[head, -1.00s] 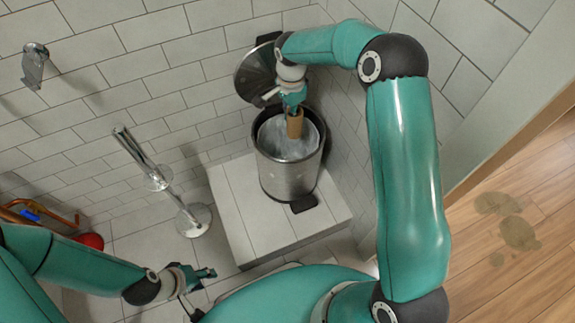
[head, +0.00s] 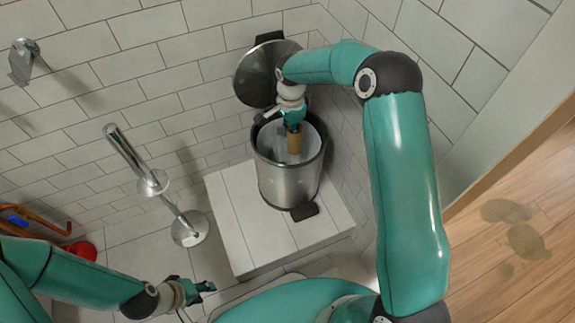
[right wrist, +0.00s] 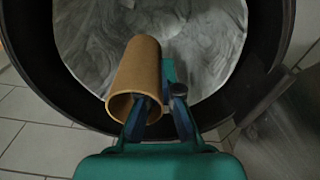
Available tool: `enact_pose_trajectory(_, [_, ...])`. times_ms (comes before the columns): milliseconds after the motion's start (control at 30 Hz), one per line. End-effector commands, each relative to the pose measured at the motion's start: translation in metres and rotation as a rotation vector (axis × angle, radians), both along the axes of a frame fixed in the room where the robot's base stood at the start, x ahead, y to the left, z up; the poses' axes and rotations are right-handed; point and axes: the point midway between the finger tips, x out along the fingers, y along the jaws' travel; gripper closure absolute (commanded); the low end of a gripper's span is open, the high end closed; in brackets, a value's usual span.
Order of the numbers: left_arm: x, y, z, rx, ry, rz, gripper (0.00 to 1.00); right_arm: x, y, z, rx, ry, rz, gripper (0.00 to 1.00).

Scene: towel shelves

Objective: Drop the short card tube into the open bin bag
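The short brown card tube (head: 295,145) hangs from my right gripper (head: 292,126), over the open bin and within its rim outline. In the right wrist view the tube (right wrist: 140,72) shows its open near end. One finger of the right gripper (right wrist: 160,105) is at that opening and the other is outside the tube's right side, so the gripper is shut on its wall. The pale bin bag (right wrist: 205,40) lines the bin, its mouth open below the tube. My left gripper (head: 204,287) is low in the head view, away from the bin; its finger gap is unclear.
The steel pedal bin (head: 287,185) stands on a tiled step (head: 235,225), its round lid (head: 262,72) raised against the wall. A metal stand (head: 188,228) is left of it. A red object (head: 82,250) lies far left. Wood floor (head: 510,240) is at right.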

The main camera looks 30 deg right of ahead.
Motion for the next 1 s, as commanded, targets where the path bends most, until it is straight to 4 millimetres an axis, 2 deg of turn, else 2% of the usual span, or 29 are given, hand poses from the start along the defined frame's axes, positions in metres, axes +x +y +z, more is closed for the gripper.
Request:
enact_pose_trajectory(33, [0.000,0.000,0.000,0.000,0.000,0.000,0.60,0.000,0.000,0.000,0.000,0.000,0.000,0.88])
enact_pose_trajectory(167, [0.000,0.000,0.000,0.000,0.000,0.000,0.60,0.000,0.000,0.000,0.000,0.000,0.000,0.66])
enact_pose_trajectory(200, [0.000,0.000,0.000,0.000,0.000,0.000,0.60,0.000,0.000,0.000,0.000,0.000,0.000,0.65])
enact_pose_trajectory(567, [0.000,0.000,0.001,0.000,0.000,0.000,0.60,0.000,0.000,0.004,0.000,-0.001,-0.001,0.65])
enact_pose_trajectory(767, [0.000,0.000,0.001,0.000,0.000,0.000,0.60,0.000,0.000,0.030,0.000,-0.003,-0.002,0.65])
enact_pose_trajectory(1000, [0.000,0.000,0.000,0.000,0.000,0.000,0.60,0.001,0.000,0.078,0.000,-0.005,-0.001,0.65])
